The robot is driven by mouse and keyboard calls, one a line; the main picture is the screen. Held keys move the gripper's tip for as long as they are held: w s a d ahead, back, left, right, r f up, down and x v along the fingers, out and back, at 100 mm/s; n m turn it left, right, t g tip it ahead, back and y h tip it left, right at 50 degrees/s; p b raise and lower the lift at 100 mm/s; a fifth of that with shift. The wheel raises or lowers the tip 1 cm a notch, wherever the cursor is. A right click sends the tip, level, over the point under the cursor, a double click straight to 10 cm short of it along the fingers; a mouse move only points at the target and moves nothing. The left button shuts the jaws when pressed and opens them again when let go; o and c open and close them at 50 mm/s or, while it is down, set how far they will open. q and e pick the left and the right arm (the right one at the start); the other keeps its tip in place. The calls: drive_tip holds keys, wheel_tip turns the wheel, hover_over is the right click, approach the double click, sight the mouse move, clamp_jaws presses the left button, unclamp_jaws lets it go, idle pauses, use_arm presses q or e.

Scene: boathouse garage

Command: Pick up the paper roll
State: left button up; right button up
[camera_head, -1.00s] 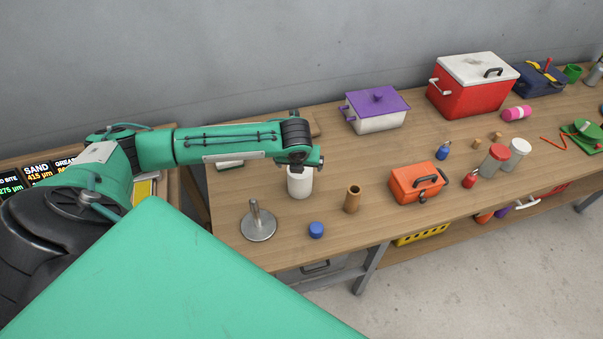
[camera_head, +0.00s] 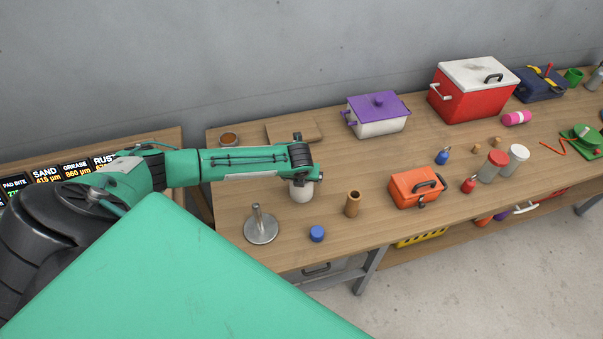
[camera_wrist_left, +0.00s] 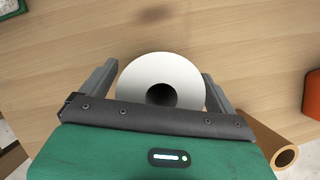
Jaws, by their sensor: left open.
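The white paper roll (camera_head: 301,193) stands upright on the workbench, its upper part hidden by my left gripper in the head view. In the left wrist view the roll (camera_wrist_left: 146,80) shows from above as a white ring with a dark hole. My left gripper (camera_wrist_left: 160,74) is open, with one finger on each side of the roll. The right finger looks very close to the roll; I cannot tell whether it touches. In the head view the left gripper (camera_head: 301,176) is over the roll. My right gripper is not in view.
A brown tube (camera_head: 353,204) stands just right of the roll. A metal stand (camera_head: 261,226) and a blue cap (camera_head: 316,234) are in front. An orange toolbox (camera_head: 412,188) is farther right, a purple-lidded box (camera_head: 377,117) behind. Clear wood (camera_head: 345,160) lies between them.

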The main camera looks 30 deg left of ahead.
use_arm(q)
drive_tip(key=c, duration=1.1)
